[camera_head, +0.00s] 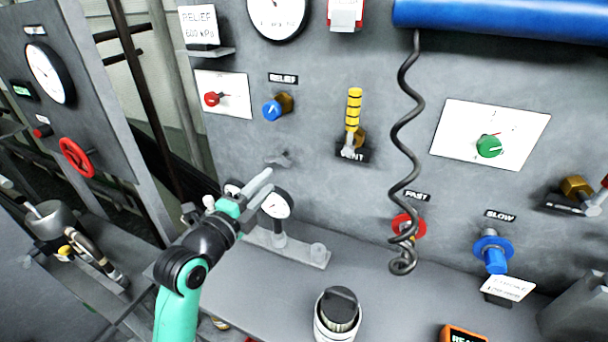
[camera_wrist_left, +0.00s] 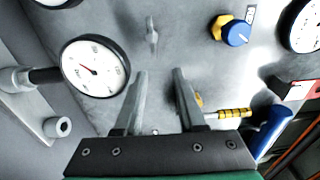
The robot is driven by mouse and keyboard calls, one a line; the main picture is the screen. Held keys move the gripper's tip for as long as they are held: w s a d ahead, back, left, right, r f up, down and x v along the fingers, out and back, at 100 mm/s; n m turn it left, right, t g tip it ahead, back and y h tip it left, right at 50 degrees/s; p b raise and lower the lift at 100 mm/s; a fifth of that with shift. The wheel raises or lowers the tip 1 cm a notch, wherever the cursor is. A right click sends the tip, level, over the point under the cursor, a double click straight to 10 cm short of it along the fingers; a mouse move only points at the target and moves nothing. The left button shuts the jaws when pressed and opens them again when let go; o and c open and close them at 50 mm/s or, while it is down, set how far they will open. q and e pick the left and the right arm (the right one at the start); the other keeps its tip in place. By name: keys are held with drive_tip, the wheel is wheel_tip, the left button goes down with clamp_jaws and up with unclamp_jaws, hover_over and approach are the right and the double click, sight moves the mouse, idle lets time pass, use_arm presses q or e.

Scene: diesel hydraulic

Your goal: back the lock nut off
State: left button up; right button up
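The RELIEF fitting has a blue knob (camera_head: 272,111) in front of a brass hex nut (camera_head: 286,101) on the grey panel. In the left wrist view the blue knob (camera_wrist_left: 237,34) and brass nut (camera_wrist_left: 220,26) are at the upper right. The frames do not label which part is the lock nut. My left gripper (camera_head: 265,182) is below the RELIEF fitting, pointing at the panel. In the left wrist view its two fingers (camera_wrist_left: 160,73) are apart with nothing between them. A small grey fitting (camera_head: 280,159) is just beyond the fingertips. My right gripper is not in view.
A small gauge (camera_head: 277,205) on a bracket stands close by the left gripper. A yellow-banded VENT handle (camera_head: 353,107) and a hanging coiled cord (camera_head: 401,150) are to the right. A lidded container (camera_head: 338,318) stands on the grey bench (camera_head: 385,265). Blue SLOW and red FAST knobs are lower right.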

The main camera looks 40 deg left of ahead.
sight(278, 160)
use_arm(q)
drive_tip(key=shift+n+y, duration=0.3)
drive_tip(key=shift+y, duration=0.2)
drive_tip(key=w+a, duration=0.1)
drive_tip(key=w, duration=0.2)
drive_tip(key=w+a, duration=0.2)
drive_tip(key=w, duration=0.2)
drive_tip(key=w+a+f, duration=0.1)
drive_tip(key=w, duration=0.2)
drive_tip(key=shift+w+a+p, duration=0.15)
drive_tip(key=shift+a+p, duration=0.15)
drive_tip(key=shift+a, duration=0.1)
clamp_jaws()
